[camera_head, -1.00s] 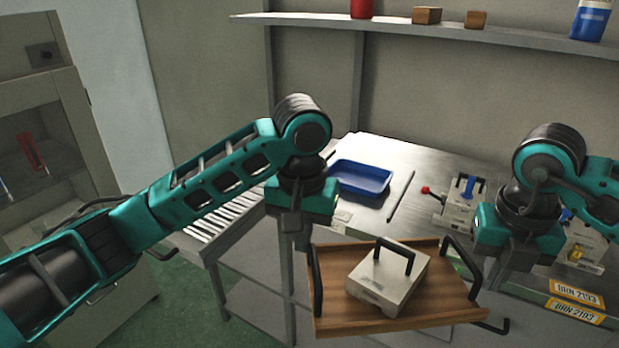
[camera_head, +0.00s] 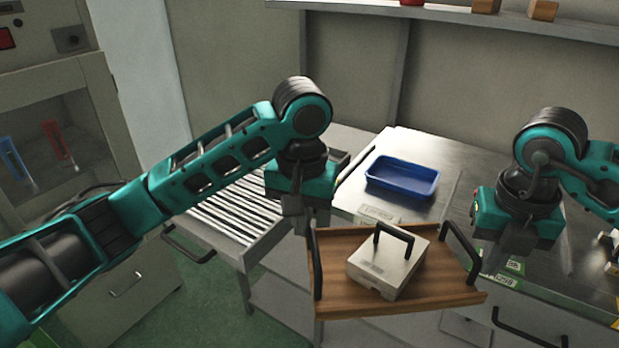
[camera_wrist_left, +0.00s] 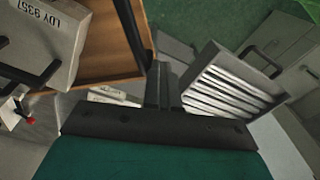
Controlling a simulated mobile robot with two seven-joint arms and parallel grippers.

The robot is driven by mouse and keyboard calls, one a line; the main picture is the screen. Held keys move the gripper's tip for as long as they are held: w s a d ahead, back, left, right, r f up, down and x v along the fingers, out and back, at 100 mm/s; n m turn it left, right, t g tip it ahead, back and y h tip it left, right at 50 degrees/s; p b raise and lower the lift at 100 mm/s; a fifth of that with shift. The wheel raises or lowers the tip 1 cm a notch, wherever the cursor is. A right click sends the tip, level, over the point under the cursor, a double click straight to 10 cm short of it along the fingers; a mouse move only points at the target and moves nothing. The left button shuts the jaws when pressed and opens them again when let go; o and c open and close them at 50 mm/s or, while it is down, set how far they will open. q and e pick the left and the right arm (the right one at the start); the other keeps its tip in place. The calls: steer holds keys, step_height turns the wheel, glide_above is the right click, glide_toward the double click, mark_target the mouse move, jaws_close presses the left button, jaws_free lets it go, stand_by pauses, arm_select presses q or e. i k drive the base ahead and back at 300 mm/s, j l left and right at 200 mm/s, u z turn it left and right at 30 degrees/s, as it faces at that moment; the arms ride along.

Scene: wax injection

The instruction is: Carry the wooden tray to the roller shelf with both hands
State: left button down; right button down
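The wooden tray (camera_head: 400,303) hangs in the air in front of the metal bench, slightly tilted, with a black handle at each end. A pale metal block (camera_head: 385,262) with a black handle sits on it. My left gripper (camera_head: 305,225) is shut at the tray's left handle; its narrow fingers also show beside that handle in the left wrist view (camera_wrist_left: 163,88). My right gripper (camera_head: 492,262) is at the right handle; its fingertips are partly hidden, but the tray hangs between both grippers. The roller shelf (camera_head: 225,205), with rows of silvery rollers, lies left of the tray, partly behind my left arm.
A blue bin (camera_head: 402,177) stands on the metal bench (camera_head: 420,148) behind the tray. A grey cabinet (camera_head: 60,120) with a window stands at the left. A wall shelf (camera_head: 420,12) runs above. Green floor (camera_head: 215,290) is clear below the roller shelf.

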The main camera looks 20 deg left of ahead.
mark_target(246, 188)
steer(key=i+j, duration=0.2)
steer(key=j, duration=0.2)
steer(key=i+j+u, duration=0.1)
steer(key=j, duration=0.3)
steer(key=i+j, duration=0.35)
steer(key=i+j+u, duration=0.1)
steer(key=j, duration=0.3)
steer(key=i, duration=0.1)
